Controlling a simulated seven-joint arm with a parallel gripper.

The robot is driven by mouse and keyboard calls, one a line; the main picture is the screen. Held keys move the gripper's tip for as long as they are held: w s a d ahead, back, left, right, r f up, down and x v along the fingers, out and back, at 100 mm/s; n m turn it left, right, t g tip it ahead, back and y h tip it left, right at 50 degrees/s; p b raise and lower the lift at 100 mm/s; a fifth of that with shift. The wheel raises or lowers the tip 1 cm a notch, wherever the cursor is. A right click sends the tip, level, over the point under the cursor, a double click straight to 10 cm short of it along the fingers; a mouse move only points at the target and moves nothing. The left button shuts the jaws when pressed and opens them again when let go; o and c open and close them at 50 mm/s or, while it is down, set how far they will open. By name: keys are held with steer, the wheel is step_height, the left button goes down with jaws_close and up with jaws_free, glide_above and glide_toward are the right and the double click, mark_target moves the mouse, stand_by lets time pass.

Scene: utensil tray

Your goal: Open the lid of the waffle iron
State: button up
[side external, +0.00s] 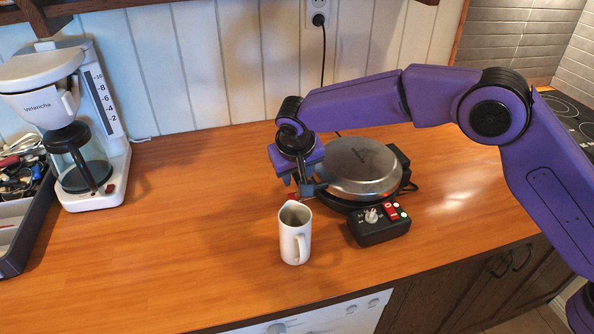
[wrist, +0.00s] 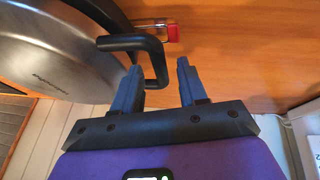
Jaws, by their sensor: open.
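The waffle iron (side external: 362,169) stands on the wooden counter with its round silver lid down. Its lid (wrist: 48,52) fills the upper left of the wrist view. A black looped handle (wrist: 135,43) sticks out from the lid's edge. My gripper (side external: 304,190) is at the left side of the waffle iron, at about lid height. In the wrist view my gripper (wrist: 158,75) is open, with two blue-grey fingers apart. The left finger overlaps the handle in the picture and the handle's end shows between the fingers. I cannot tell whether they touch.
A white mug (side external: 295,234) stands in front of my gripper. A black control box (side external: 379,224) with a knob and red switch sits in front of the waffle iron. A coffee maker (side external: 92,120) and a utensil tray (side external: 35,220) are at the left. The counter between (side external: 190,220) is clear.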

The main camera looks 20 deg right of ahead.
jaws_close()
steer(key=shift+r, duration=0.1)
